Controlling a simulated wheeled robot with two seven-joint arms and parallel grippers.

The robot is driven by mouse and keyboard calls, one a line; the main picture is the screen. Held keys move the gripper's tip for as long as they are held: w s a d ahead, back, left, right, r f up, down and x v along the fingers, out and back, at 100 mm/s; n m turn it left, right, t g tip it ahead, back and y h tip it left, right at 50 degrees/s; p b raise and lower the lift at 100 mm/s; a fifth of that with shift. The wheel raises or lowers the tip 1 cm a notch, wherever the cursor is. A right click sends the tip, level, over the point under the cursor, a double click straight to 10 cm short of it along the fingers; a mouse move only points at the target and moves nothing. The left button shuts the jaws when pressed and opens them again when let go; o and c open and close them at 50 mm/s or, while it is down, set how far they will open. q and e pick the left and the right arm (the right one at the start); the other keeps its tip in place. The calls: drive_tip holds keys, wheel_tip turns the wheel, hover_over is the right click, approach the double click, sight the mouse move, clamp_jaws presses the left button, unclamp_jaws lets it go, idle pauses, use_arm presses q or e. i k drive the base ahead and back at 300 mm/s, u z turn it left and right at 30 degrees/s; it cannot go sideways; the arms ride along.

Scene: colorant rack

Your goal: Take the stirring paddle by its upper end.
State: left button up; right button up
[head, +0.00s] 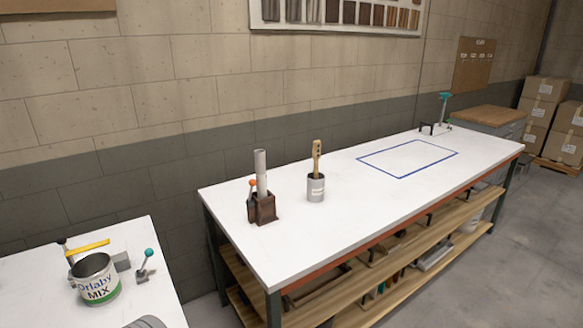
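A wooden stirring paddle (317,157) stands nearly upright in a small grey can (315,189) with a pale label. The can is on the white worktable, toward its near left part. The paddle's upper end sticks up clear above the can's rim and shows dark spots that look like holes. Its lower end is hidden inside the can. Nothing touches the upper end. Neither of my grippers shows in the head view.
Left of the can stands a brown holder (262,208) with a tall grey tube (260,172) and an orange-knobbed lever (252,187). A blue outlined rectangle on the white worktable (340,228) is empty. A labelled bucket (98,281) stands on another table at lower left.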

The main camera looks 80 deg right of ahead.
sight(316, 146)
drive_tip(key=i, duration=0.7)
drive_tip(key=z, duration=3.05)
drive_tip(key=i, duration=0.5)
drive_tip(key=z, duration=0.1)
